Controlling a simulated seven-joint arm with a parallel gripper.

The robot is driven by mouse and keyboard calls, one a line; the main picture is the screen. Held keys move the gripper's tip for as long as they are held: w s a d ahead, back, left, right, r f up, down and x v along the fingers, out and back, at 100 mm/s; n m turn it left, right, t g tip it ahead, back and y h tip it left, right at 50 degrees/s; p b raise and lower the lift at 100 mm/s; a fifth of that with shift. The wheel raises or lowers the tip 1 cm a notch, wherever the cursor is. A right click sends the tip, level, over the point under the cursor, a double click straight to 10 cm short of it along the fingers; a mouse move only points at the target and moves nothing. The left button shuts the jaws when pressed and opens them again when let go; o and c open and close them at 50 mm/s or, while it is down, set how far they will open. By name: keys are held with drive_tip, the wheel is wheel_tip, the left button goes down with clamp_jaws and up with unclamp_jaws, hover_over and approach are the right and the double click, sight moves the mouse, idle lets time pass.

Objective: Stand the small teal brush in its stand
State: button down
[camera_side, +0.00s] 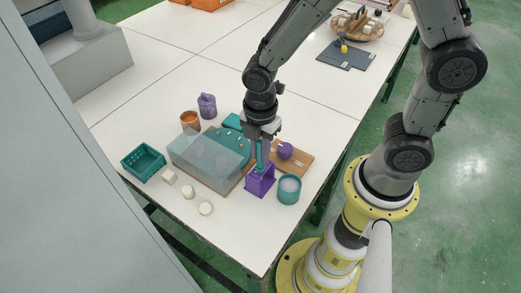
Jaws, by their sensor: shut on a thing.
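My gripper (262,137) points down over the near part of the table and is shut on the small teal brush (260,155). The brush is upright below the fingers. A purple box-like stand (261,182) is on the table directly below the gripper. The lower end of the brush overlaps the top of the stand in this view. I cannot tell how deep it sits or whether it touches the stand's bottom.
A teal cup (289,190) stands close right of the stand. A wooden board (299,162) with a purple object (285,150) lies behind. A clear panel (207,160), teal basket (143,161), orange pot (190,120), purple jug (207,105) and several pale blocks (188,192) are left.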

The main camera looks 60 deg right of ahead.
sight(260, 141)
drive_tip(key=shift+c, duration=1.3)
unclamp_jaws()
drive_tip(key=shift+r, duration=3)
drive_tip(key=shift+r, duration=0.1)
